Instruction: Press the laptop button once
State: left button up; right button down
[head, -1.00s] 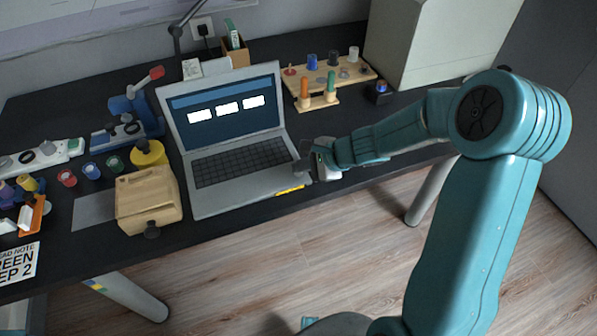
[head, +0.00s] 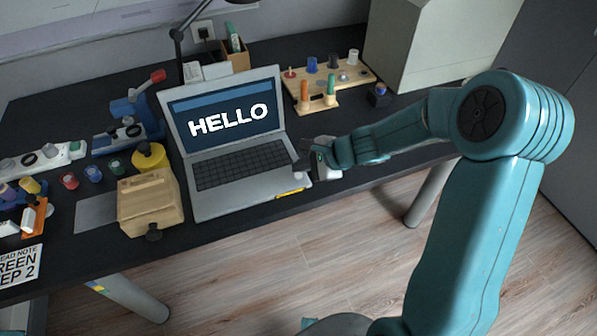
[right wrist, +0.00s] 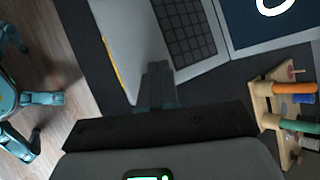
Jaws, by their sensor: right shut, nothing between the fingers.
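The open laptop (head: 243,190) stands on the black desk, its screen (head: 228,118) showing the word HELLO in white on blue. A corner of that screen also shows in the right wrist view (right wrist: 250,28). My right gripper (head: 304,163) is shut and empty at the right side of the laptop's keyboard deck. In the right wrist view its fingertips (right wrist: 157,75) are together over the deck's edge, and they hide what lies under them. I cannot tell whether they touch the deck. The laptop button is not clearly visible. My left gripper is not in view.
A wooden peg rack (head: 332,84) stands right of the laptop, with a small dark block with a blue top (head: 379,94) beside it. A wooden box (head: 150,203) and a yellow cylinder (head: 149,157) stand close on the left. The desk's front edge runs just before the laptop.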

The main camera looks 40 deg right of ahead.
aim_at(301, 177)
notch_tip(301, 177, up, 5)
jog(key=p, duration=0.4)
dwell(0.3)
dwell(0.5)
